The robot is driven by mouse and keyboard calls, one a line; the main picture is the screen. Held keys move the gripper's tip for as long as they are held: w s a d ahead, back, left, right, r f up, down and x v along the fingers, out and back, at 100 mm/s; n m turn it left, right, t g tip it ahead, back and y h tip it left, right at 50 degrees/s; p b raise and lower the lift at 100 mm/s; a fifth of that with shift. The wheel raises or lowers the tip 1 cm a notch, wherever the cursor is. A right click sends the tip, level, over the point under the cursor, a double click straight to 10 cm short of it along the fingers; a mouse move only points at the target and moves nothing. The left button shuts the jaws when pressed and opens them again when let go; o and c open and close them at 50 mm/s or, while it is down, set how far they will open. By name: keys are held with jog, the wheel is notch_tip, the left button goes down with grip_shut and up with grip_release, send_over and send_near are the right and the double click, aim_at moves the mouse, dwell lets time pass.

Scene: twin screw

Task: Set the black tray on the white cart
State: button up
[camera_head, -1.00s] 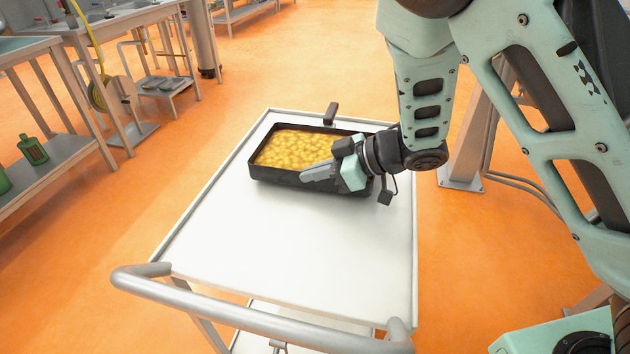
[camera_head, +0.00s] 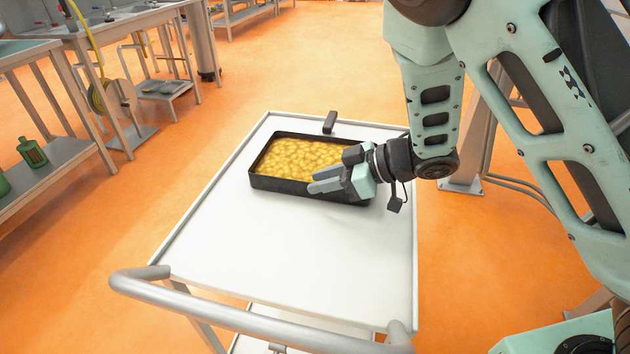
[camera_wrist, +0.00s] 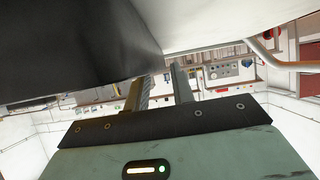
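The black tray (camera_head: 300,188), filled with yellow pieces, sits level on the white top of the cart (camera_head: 290,260), towards its far end. My gripper (camera_head: 325,178) is at the tray's right front side, its fingers pointing left. In the wrist view the two fingers (camera_wrist: 160,88) are apart, with background visible between them and nothing seen clamped. The tray's dark side (camera_wrist: 75,45) fills the upper left there, and the cart's white surface (camera_wrist: 205,22) is at the upper right. My gripper hides the tray's right front part; whether a finger touches it I cannot tell.
The cart's front and left top are bare. A grey handle bar (camera_head: 240,318) spans its near end, and a small dark block (camera_head: 330,122) is at its far edge. A metal bench (camera_head: 50,165) with green bottles stands left.

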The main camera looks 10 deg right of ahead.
jog(key=v, duration=0.9)
jog(key=shift+d+r+p, duration=0.1)
jog(key=shift+d+p, duration=0.15)
jog(key=shift+p, duration=0.1)
jog(key=s+a+r+m+g+h, duration=0.1)
jog(key=s+h, duration=0.4)
jog(key=s, duration=0.6)
jog(key=s+a+r+m+g+h, duration=0.1)
jog(key=s+m+h, duration=0.4)
jog(key=s, duration=0.6)
jog(key=r+g, duration=0.1)
jog(key=g, duration=0.1)
jog(key=shift+s+a+r+g+h, duration=0.15)
jog(key=shift+s+a+g+h, duration=0.15)
jog(key=shift+a+g, duration=0.1)
notch_tip(320, 180, up, 8)
jog(key=p, duration=0.8)
jog(key=shift+r, duration=0.15)
